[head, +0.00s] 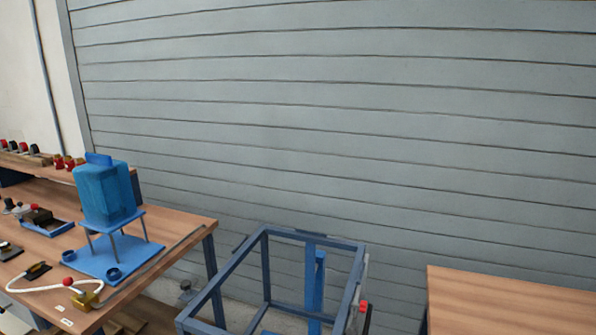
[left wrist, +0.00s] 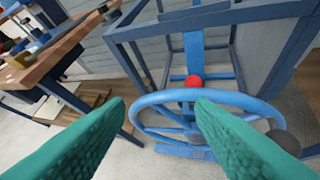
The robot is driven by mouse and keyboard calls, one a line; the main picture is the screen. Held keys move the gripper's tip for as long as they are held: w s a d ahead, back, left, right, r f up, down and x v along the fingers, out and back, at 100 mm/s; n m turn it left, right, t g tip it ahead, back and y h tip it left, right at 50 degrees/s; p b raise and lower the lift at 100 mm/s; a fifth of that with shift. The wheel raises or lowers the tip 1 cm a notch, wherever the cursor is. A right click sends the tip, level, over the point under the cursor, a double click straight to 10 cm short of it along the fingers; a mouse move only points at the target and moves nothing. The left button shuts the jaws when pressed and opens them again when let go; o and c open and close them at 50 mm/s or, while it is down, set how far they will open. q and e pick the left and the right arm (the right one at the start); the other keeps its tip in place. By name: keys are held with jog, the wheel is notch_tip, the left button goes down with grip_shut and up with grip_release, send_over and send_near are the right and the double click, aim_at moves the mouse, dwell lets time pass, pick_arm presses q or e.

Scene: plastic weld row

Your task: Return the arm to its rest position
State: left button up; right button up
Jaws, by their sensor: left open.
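My left gripper (left wrist: 160,103) shows in the left wrist view as two green textured fingers. They are spread wide apart with nothing between them. Beyond the fingertips is a blue handwheel (left wrist: 150,101) with a red knob (left wrist: 193,81), apparently not touched by the fingers. Neither gripper shows in the head view, and my right gripper is in no view.
A blue open frame (head: 200,309) stands at the bottom middle. A wooden bench (head: 185,224) on the left carries a blue machine (head: 103,194) and a white cable (head: 35,289). Another wooden table (head: 505,305) is at the right. A grey slatted wall (head: 330,110) closes the back.

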pick_arm(q)
jog(key=s+a+f+n+g+h, duration=0.1)
jog(key=s+f+g, duration=0.25)
jog(key=s, duration=0.35)
jog(key=s+f+g, duration=0.3)
jog(key=s+g, duration=0.1)
jog(key=s, duration=0.3)
notch_tip(320, 180, down, 25)
jog(key=s+g+p, duration=0.1)
jog(key=s+p, duration=0.1)
jog(key=s, duration=0.1)
jog(key=s+a+f+g+p, duration=0.1)
jog(key=s+a+f+p, duration=0.1)
jog(key=s+f, duration=1.1)
jog(key=s, duration=0.2)
jog(key=shift+s+a+f, duration=0.3)
jog(key=shift+a, duration=0.1)
jog(key=shift+g, duration=0.25)
